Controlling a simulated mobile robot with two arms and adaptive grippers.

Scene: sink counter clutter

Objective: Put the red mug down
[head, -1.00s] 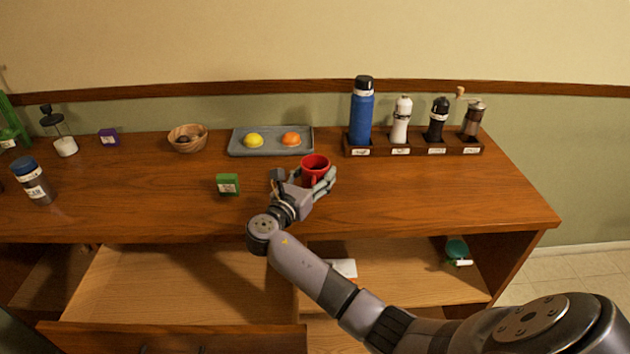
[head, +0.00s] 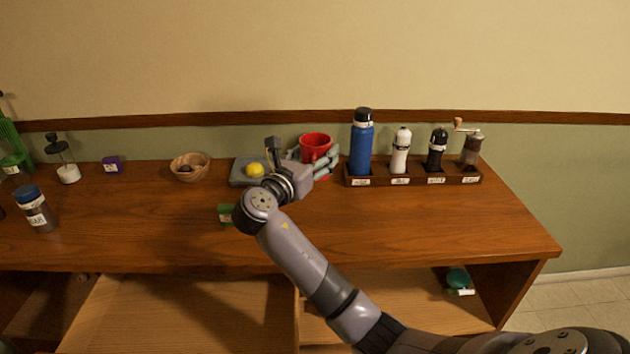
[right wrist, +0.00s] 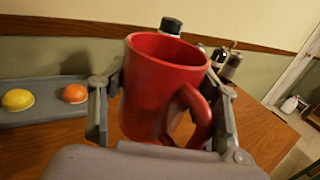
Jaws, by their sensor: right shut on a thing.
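The red mug (head: 315,147) is held by my right gripper (head: 312,163) in the head view, above the wooden counter near the right end of the grey tray. In the right wrist view the mug (right wrist: 160,85) stands roughly upright between the two fingers, with its handle toward the camera and lower right. The fingers (right wrist: 162,105) are closed around its sides. In the wrist view its base is hidden behind my gripper's palm. My left gripper is not in view.
The grey tray (head: 240,178) holds a lemon (head: 255,170) and an orange (right wrist: 75,93). A wooden rack (head: 412,181) right of the mug holds a blue bottle (head: 361,145) and several grinders. A wooden bowl (head: 189,166) stands left. The counter's right front is clear; a drawer below is open.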

